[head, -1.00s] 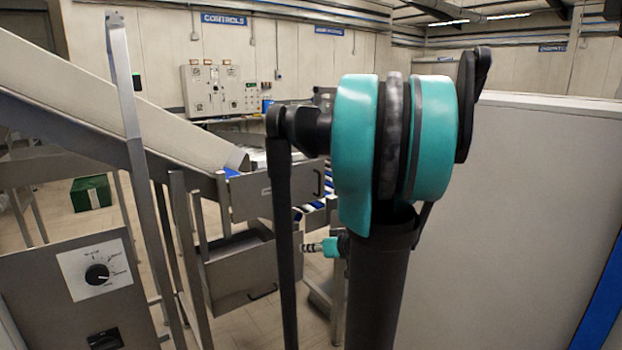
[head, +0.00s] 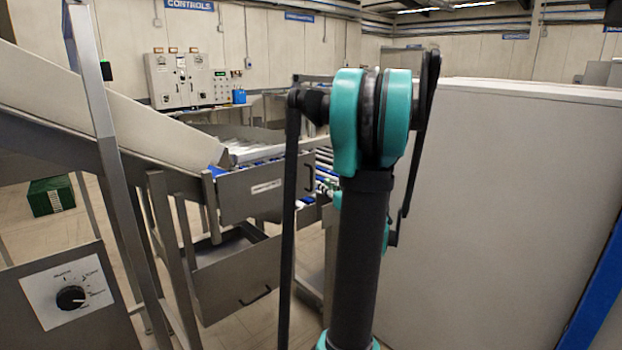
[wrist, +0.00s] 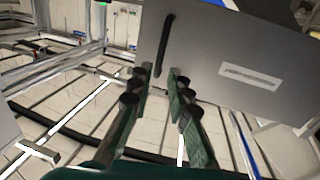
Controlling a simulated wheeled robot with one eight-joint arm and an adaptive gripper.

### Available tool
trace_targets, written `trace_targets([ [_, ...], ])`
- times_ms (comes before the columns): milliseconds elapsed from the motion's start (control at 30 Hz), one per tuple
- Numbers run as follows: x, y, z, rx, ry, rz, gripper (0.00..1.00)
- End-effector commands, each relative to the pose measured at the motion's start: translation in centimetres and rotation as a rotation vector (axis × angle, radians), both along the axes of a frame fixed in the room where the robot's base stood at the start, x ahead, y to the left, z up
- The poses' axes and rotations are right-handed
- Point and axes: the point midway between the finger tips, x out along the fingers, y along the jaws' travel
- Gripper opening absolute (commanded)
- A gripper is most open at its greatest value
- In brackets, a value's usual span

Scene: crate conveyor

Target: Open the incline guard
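The incline guard (head: 262,190) is a grey metal panel with a pale label, at the foot of the sloping conveyor in the head view. Its dark handle (head: 308,178) is at the panel's right end. In the wrist view the guard (wrist: 205,50) fills the upper right, with its black bar handle (wrist: 165,45) on the left side and the label to the right. My gripper (wrist: 158,80) is open, its two fingers apart with nothing between them. The fingertips appear just below the handle in the picture, not around it. In the head view my arm hides the gripper.
A grey bin (head: 238,275) with its own handle hangs below the guard. The sloping conveyor (head: 85,115) and a metal post (head: 100,130) stand left. A dial panel (head: 70,295) is at front left. A large pale cabinet (head: 500,210) blocks the right.

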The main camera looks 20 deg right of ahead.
Motion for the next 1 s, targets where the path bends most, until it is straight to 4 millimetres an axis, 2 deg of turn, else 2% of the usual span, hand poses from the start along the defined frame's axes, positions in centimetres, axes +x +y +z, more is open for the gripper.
trace_targets([
  [33, 1.1, 0.3, 0.0, 0.000, 0.000, 0.004, 0.18],
  [300, 6.2, 1.1, 0.0, 0.000, 0.000, 0.004, 0.18],
  [500, 8.6, 1.4, 0.0, 0.000, 0.000, 0.003, 0.18],
  [667, 9.3, 1.5, 0.0, 0.000, 0.001, 0.000, 0.18],
  [933, 9.4, 1.5, 0.0, 0.000, 0.001, 0.000, 0.18],
  [1000, 9.4, 1.5, 0.0, 0.000, 0.001, 0.000, 0.09],
])
